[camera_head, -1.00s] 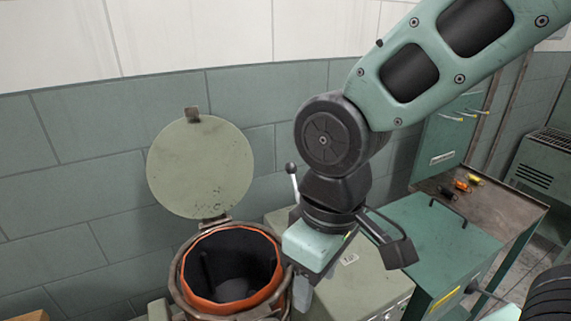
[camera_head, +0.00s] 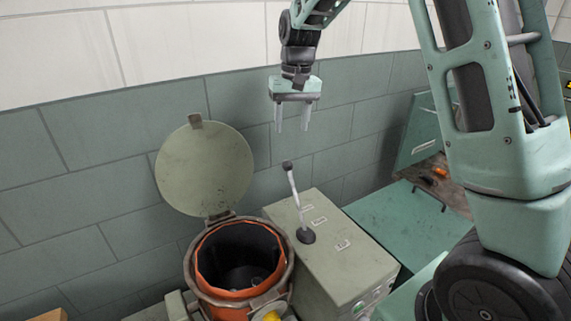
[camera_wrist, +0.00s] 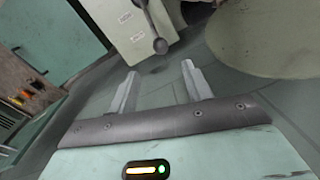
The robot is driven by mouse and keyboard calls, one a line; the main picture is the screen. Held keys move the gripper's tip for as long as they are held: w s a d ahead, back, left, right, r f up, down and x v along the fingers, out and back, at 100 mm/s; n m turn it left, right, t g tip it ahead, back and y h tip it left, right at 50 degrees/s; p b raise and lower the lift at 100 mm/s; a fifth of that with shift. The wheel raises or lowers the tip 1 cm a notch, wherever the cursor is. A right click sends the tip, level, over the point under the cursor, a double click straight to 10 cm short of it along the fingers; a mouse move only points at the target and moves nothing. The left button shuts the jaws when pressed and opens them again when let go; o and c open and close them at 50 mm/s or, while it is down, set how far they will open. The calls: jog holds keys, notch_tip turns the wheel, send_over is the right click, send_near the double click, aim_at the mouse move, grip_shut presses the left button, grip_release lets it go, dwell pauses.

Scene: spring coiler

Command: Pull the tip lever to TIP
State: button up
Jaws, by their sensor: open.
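The tip lever (camera_head: 291,190) is a pale rod with a dark knob, standing on top of a grey-green control box (camera_head: 335,257). It leans slightly to the left in the head view. My gripper (camera_head: 293,128) is open and empty, pointing down above the lever knob and apart from it. In the wrist view, the knob (camera_wrist: 160,46) lies beyond the two fingertips (camera_wrist: 160,70), with nothing between them. Small white labels (camera_head: 318,222) lie on the box top beside the lever; their text is too small to read.
A round pot (camera_head: 238,265) with an orange rim stands left of the box, its round lid (camera_head: 204,168) raised against the wall. A teal cabinet (camera_head: 410,222) is to the right. The space around my gripper is clear before the tiled wall.

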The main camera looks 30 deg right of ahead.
aim_at(288, 161)
jog(key=f+p, duration=0.1)
jog(key=f, duration=0.3)
jog(key=f+p, duration=0.1)
jog(key=f, duration=0.3)
jog(key=a+f+p, duration=0.1)
jog(key=f, duration=0.4)
jog(key=shift+w+f, duration=0.1)
grip_shut()
